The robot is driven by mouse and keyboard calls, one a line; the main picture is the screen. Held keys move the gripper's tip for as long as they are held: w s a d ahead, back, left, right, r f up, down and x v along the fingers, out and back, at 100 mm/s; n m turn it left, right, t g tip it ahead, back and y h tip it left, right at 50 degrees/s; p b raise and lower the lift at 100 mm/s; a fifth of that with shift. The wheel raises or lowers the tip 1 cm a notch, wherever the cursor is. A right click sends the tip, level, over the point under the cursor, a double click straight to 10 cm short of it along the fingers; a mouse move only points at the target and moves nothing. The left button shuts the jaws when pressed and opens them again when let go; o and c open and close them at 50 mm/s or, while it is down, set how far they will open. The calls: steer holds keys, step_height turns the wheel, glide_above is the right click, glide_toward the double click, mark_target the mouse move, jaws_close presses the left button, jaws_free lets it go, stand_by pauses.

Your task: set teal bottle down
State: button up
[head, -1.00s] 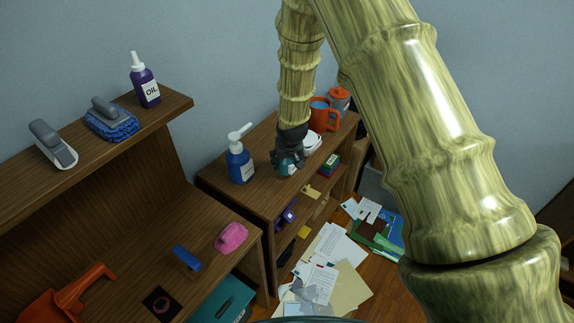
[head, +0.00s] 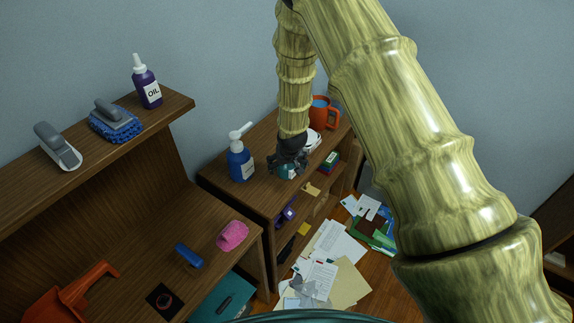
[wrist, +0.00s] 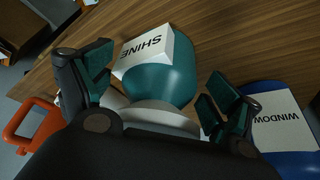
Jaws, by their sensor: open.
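The teal bottle (wrist: 160,75) with a white SHINE label stands on the wooden shelf unit's top. In the head view the teal bottle (head: 286,171) shows only in part beneath my gripper (head: 288,155). In the wrist view my gripper (wrist: 160,92) is open, with one finger on each side of the bottle and a visible gap at each side. The bottle's upper part is partly hidden by my gripper's body.
The blue WINDOW pump bottle (head: 241,163) stands close to the left of the teal bottle. The shelf top's front edge (head: 271,214) is close by. Papers (head: 335,250) lie on the floor.

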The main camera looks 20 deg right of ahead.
steer(key=shift+r, duration=0.1)
steer(key=b+v, duration=0.2)
steer(key=v, duration=1)
steer(key=shift+b, duration=0.35)
steer(key=s+f+g, duration=0.2)
steer(key=s+f, duration=1)
steer(key=f, duration=0.1)
steer(key=s+f+g, duration=0.1)
steer(key=s+f, duration=0.3)
steer(key=s, duration=0.6)
steer(key=s+f, duration=0.4)
steer(key=s, duration=0.7)
steer(key=s+f+n+g, duration=0.1)
steer(key=s+f, duration=0.4)
steer(key=s, duration=0.6)
steer(key=shift+d+g+y, duration=0.25)
steer(key=shift+g+y, duration=0.05)
